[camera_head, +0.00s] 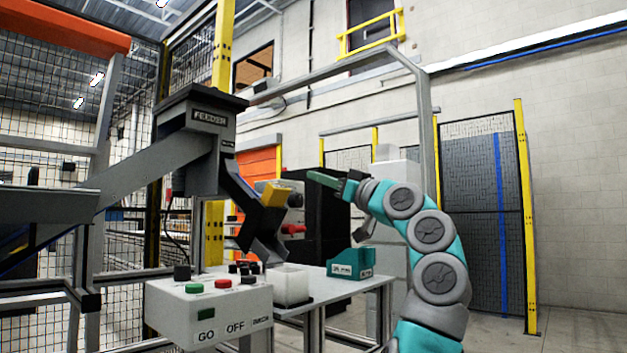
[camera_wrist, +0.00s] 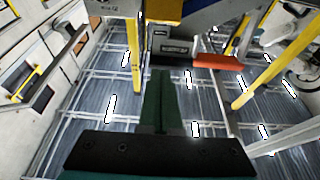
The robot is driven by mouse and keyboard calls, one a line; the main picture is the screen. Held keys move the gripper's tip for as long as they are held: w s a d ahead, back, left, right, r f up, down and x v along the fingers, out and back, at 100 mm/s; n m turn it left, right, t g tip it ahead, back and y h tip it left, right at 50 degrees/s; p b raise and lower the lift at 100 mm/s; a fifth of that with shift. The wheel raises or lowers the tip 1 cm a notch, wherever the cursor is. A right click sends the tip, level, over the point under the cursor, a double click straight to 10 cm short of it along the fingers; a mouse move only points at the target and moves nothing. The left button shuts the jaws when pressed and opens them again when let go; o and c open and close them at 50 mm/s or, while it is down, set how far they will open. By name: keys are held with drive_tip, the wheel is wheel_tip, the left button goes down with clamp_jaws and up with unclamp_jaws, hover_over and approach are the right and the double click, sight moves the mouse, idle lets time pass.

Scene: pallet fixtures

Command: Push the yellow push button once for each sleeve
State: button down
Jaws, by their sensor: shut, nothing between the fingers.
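My gripper (camera_head: 316,175) is shut and empty, raised in front of the feeder area and pointing left in the head view. Its green fingers (camera_wrist: 162,78) lie together in the wrist view. A yellow block-like part (camera_head: 275,196) sits by the feeder chute, left of and below the fingertips, apart from them; I cannot tell whether it is the yellow push button. Several small dark pieces (camera_head: 245,268), possibly sleeves, stand on the table below the chute. The grey feeder (camera_head: 190,140) stands left of my gripper, and its label plate also shows in the wrist view (camera_wrist: 174,47).
A control box (camera_head: 210,308) marked GO and OFF stands in front, with green, red and black buttons. A white bin (camera_head: 291,287) and a teal holder (camera_head: 350,262) stand on the table (camera_head: 335,287). A red knob (camera_head: 293,229) shows below the yellow part.

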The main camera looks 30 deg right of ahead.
sight(278, 201)
drive_tip(key=w+a+p, duration=0.1)
drive_tip(key=w+a, duration=0.2)
drive_tip(key=w, duration=0.6)
drive_tip(key=shift+a+f+p, duration=0.15)
drive_tip(key=shift+f+p, duration=0.15)
drive_tip(key=shift+p, duration=0.1)
drive_tip(key=w+f+b, duration=0.2)
drive_tip(key=f, duration=0.1)
drive_tip(key=a+f+b, duration=0.1)
drive_tip(key=shift+w+f+b, duration=0.3)
drive_tip(key=shift+w+f, duration=0.05)
drive_tip(key=shift+w, duration=0.05)
drive_tip(key=shift+r, duration=0.15)
idle(0.9)
